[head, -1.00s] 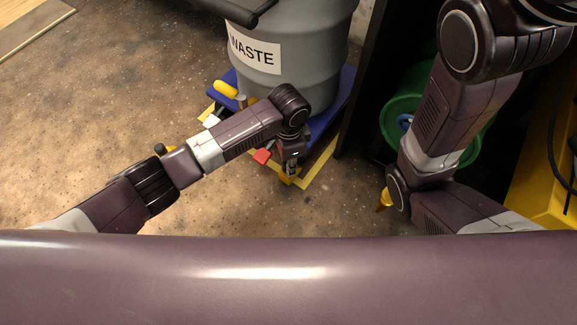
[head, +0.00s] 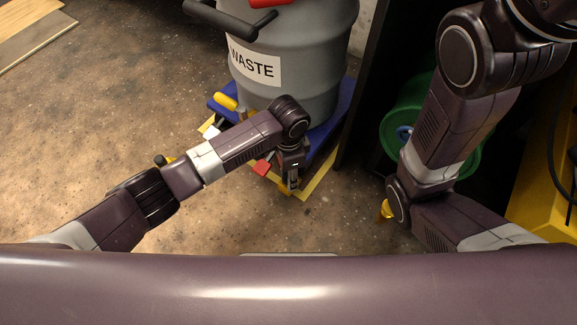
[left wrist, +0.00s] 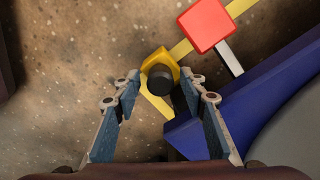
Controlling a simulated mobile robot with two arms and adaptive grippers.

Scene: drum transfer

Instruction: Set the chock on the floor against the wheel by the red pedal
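A yellow block with a black knob, which looks like the chock (left wrist: 160,76), is on the floor by the corner of the blue dolly (left wrist: 252,110). My left gripper (left wrist: 168,88) is open, its fingertips on either side of the knob with gaps showing. In the head view, my left gripper (head: 291,186) points down by the dolly's front corner, with some of the yellow block (head: 282,188) beside it. The red pedal (left wrist: 206,24) sits on a pale lever and shows in the head view (head: 262,167). The wheel cannot be made out. My right gripper is out of view.
A grey WASTE drum (head: 300,75) stands on the dolly. Yellow tape (head: 322,178) marks the floor around it. A green round container (head: 403,115) stands right. Floor at left is open.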

